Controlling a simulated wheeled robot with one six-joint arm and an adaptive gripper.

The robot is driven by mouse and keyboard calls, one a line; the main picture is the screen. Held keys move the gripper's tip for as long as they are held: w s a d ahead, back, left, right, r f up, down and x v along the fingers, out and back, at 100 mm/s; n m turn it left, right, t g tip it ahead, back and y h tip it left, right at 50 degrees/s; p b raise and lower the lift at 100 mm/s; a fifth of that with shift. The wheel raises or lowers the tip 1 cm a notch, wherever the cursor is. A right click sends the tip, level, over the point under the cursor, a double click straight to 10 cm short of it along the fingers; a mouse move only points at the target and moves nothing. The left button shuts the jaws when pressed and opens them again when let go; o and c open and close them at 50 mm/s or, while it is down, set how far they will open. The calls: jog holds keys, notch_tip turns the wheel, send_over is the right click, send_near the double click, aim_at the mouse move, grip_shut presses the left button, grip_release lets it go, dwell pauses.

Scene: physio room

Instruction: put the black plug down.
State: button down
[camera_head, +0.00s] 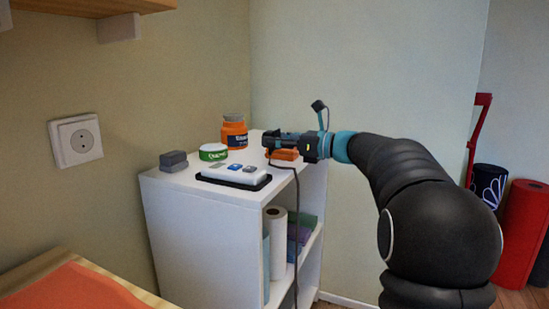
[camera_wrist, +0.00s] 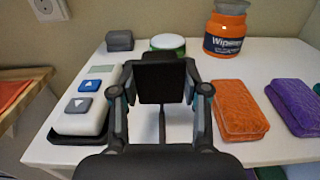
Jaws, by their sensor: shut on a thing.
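My gripper (camera_head: 275,143) is over the right part of the white cabinet's top (camera_head: 185,184). It is shut on the black plug (camera_wrist: 162,82), which sits between the two fingers in the wrist view. In the head view the plug is hard to tell from the dark fingers. A dark cord (camera_head: 297,215) hangs down past the cabinet's front edge. The plug seems a little above the top; whether it touches is unclear. A socket (camera_head: 76,139) is on the left wall.
A white device with buttons (camera_wrist: 80,104) lies left of my gripper. An orange pad (camera_wrist: 238,108) and purple pad (camera_wrist: 297,105) lie right. Behind are a grey block (camera_wrist: 119,41), green tin (camera_wrist: 167,44) and orange jar (camera_wrist: 226,32). Bare white top shows between tin and orange pad.

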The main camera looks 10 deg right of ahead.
aim_at(274, 169)
jog(key=shift+w+a+f, duration=0.2)
jog(key=shift+a+f, duration=0.05)
jog(key=shift+f, duration=0.1)
jog(key=shift+f+b, duration=0.3)
jog(key=shift+f, duration=1.5)
jog(key=shift+f, duration=0.6)
jog(key=c, duration=0.6)
grip_release()
jog(key=shift+o, duration=0.2)
jog(key=shift+r, duration=0.1)
jog(key=shift+r, duration=0.3)
jog(key=shift+s+d+r, duration=0.15)
jog(key=shift+d+r, duration=0.1)
jog(key=v, duration=1.1)
jog(key=shift+s+d, duration=0.15)
jog(key=shift+d, duration=0.1)
